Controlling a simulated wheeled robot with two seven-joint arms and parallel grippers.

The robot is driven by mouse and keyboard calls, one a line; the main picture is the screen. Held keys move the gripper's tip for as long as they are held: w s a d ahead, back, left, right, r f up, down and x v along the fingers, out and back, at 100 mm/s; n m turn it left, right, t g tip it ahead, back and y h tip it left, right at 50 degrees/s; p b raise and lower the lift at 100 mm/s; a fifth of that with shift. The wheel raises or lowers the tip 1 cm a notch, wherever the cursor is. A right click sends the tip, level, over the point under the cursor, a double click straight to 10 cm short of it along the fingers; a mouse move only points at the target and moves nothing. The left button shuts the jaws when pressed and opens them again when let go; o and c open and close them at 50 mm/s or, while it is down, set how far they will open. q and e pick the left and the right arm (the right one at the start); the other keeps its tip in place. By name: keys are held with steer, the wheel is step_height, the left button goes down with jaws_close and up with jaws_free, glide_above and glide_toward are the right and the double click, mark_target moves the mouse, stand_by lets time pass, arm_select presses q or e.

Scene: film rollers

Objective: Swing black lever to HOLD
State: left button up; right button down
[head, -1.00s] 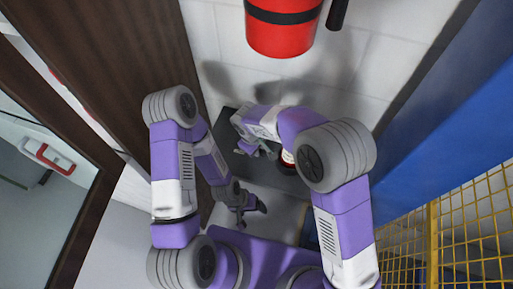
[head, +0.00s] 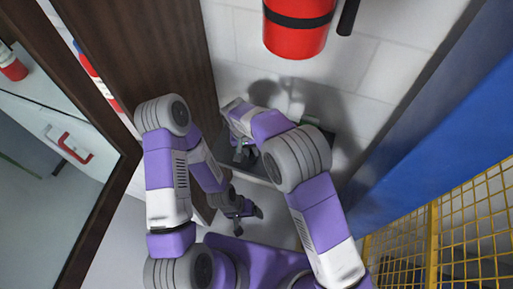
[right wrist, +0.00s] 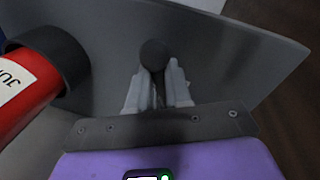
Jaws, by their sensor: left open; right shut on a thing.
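A dark round knob (right wrist: 154,54) on a dark grey panel (right wrist: 215,60) is the visible end of the black lever in the right wrist view. My right gripper (right wrist: 158,85) is shut on the lever just below that knob. The rest of the lever and any HOLD marking are hidden or too small to read. In the head view my right gripper (head: 243,155) is over the dark panel (head: 262,168), partly hidden by my arm. My left gripper (head: 245,212) is open and empty, lower and apart from the panel.
A red cylinder (right wrist: 22,90) with a dark collar and a white label is left of the knob. A red extinguisher (head: 298,25) hangs on the white wall above. A brown door (head: 150,60) stands left; a blue cabinet (head: 440,130) and yellow mesh (head: 445,235) stand right.

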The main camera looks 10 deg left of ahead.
steer(key=shift+a+m+g+p, duration=0.4)
steer(key=shift+a+m, duration=0.6)
steer(key=shift+m, duration=0.6)
steer(key=c, duration=1.1)
jaws_free()
steer(key=shift+o, duration=0.2)
step_height(320, 180, up, 8)
steer(key=a+p, duration=0.1)
steer(key=shift+a+f+p, duration=0.25)
steer(key=shift+a+p, duration=0.05)
steer(key=shift+p, duration=0.05)
